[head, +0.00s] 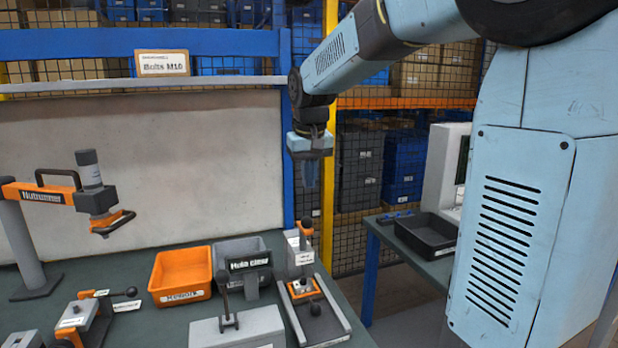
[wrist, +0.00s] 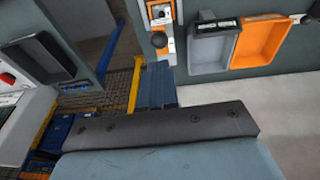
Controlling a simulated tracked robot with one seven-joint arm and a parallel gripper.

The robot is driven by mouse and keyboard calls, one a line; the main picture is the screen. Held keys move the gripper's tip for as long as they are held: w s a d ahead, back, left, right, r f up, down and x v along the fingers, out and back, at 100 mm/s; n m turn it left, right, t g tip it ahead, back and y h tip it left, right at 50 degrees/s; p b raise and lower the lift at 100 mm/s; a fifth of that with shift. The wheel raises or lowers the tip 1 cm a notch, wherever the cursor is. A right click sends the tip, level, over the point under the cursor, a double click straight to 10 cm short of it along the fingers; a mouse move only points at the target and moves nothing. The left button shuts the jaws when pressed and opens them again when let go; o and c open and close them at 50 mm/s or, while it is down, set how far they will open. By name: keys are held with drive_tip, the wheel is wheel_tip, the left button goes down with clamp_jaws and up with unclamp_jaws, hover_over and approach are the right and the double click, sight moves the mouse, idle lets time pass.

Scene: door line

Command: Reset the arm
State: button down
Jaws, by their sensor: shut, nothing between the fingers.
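My arm, light blue with dark joints, reaches in from the right in the head view, and its end hangs down over the gap at the right end of the workbench (head: 130,268). My gripper (head: 308,182) points downward, shut and empty, above the level of the bench top and touching nothing. In the wrist view my gripper (wrist: 156,84) shows as dark blue fingers close together, with nothing between them. The wrist housing covers the lower middle of that view.
An orange bin (head: 181,272) and a grey bin (head: 240,255) stand on the bench beside clamp fixtures (head: 310,290). An orange-armed tool stand (head: 40,193) is at left. A side table (head: 378,234) holds a black tray (head: 428,232). A blue post (head: 286,140) stands close left of my gripper.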

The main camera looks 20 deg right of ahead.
drive_tip(key=s+d+f+t, duration=0.1)
drive_tip(key=s+d+f, duration=0.1)
drive_tip(key=s, duration=1)
drive_tip(key=s+d+f+m+t, duration=0.1)
drive_tip(key=s+d+t, duration=0.1)
drive_tip(key=s, duration=1.1)
drive_tip(key=shift+d+f, duration=0.4)
drive_tip(key=shift+d, duration=0.25)
